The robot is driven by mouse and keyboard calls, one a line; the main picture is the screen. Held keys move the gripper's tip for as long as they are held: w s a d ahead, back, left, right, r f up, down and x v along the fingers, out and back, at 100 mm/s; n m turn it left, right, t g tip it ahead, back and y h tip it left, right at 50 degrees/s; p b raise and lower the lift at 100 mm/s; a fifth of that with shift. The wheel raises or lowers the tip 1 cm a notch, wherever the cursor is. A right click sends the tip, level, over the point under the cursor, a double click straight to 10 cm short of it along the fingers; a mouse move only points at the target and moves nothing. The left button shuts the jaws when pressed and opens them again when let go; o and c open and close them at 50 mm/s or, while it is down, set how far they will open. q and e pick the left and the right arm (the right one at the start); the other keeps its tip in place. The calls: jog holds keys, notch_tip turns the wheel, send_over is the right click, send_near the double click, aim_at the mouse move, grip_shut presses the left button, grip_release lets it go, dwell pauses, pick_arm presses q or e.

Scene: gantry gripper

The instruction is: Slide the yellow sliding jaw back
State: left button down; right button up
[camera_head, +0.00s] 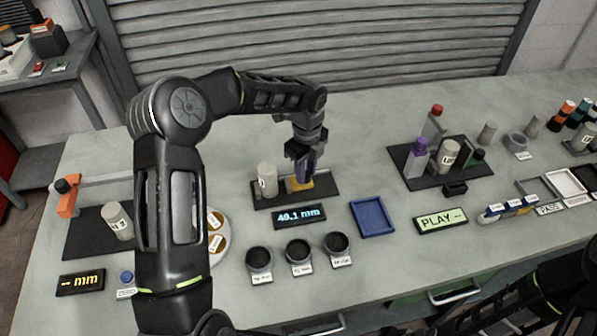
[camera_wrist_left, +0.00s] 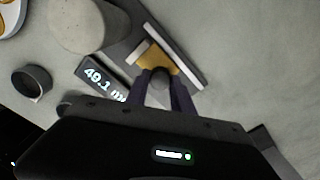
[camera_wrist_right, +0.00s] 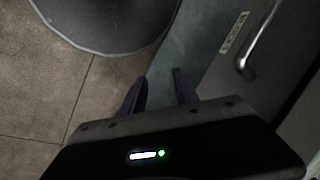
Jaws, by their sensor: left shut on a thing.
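The yellow sliding jaw (camera_head: 300,184) sits on a dark base plate (camera_head: 325,187) in the middle of the bench. A grey cylinder (camera_head: 267,178) stands on the same plate to its left. My left gripper (camera_head: 301,172) comes down over the jaw and is shut on it; in the left wrist view the fingers (camera_wrist_left: 163,88) close on a grey knob on the yellow jaw (camera_wrist_left: 157,57). A display (camera_head: 299,216) in front reads 49.1 mm. My right gripper (camera_wrist_right: 160,88) is over the floor beside the bench, its fingers apart with nothing between them.
Several dark cups (camera_head: 298,251) stand in front of the display. A second dark plate (camera_head: 440,165) holds several upright parts. A drawer handle (camera_wrist_right: 262,45) is near my right gripper.

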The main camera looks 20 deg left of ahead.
pick_arm(q)
jog(key=shift+w+d, duration=0.6)
jog(key=shift+d, duration=0.2)
jog(key=c, duration=1.1)
grip_release()
jog(key=shift+d, duration=0.1)
notch_tip(320, 180, up, 8)
jog(key=b, duration=0.1)
jog(key=shift+f, duration=0.15)
